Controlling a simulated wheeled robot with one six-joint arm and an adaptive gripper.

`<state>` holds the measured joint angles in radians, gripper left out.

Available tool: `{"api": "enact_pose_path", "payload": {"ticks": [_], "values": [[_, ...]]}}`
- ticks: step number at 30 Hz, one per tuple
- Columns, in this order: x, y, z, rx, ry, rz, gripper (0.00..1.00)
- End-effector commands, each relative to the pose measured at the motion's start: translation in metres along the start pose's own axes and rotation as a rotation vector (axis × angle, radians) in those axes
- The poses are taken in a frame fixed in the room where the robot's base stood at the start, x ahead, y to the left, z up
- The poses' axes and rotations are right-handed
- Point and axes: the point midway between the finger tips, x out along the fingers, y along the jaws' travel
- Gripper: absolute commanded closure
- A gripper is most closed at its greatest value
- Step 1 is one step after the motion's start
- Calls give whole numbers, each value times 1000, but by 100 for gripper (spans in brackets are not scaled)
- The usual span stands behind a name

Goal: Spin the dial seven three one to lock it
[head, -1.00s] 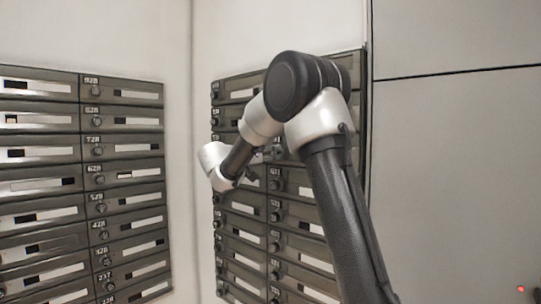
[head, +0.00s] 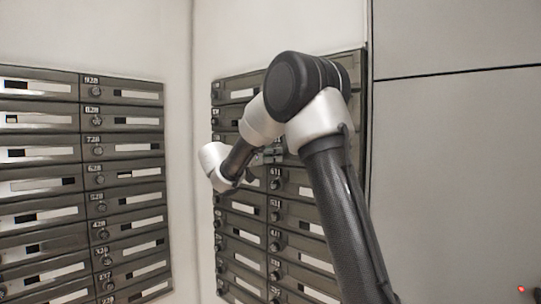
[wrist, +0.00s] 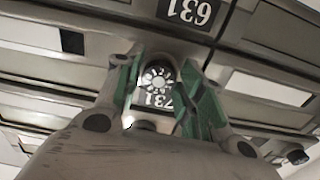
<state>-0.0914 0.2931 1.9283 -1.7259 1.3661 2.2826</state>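The round, notched dial (wrist: 157,79) shows in the wrist view on a dark mailbox door, next to a 731 label (wrist: 160,101). My gripper (wrist: 160,75) has its two green-padded fingers apart, one on each side of the dial. The dial looks narrower than the space between the fingers; whether either finger touches it is not clear. In the head view, my gripper (head: 262,158) is at the right mailbox bank (head: 235,205), partly hidden by my wrist. The 731 dial is hidden there.
A second mailbox bank (head: 125,185) stands on the left wall, past a pale corner. A 631 label (wrist: 190,11) is on the neighbouring door in the wrist view. A large grey panel (head: 455,170) fills the right side.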

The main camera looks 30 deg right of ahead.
Motion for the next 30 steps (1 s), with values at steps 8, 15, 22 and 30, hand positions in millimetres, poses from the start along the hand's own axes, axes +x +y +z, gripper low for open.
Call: {"api": "enact_pose_path", "payload": {"ticks": [8,15,22,30], "values": [[0,0,-1,1,2,-1,45],[-14,-1,-1,1,1,-4,45],[-64,-1,-1,1,2,-6,45],[-111,-1,-1,1,1,-2,45]]}}
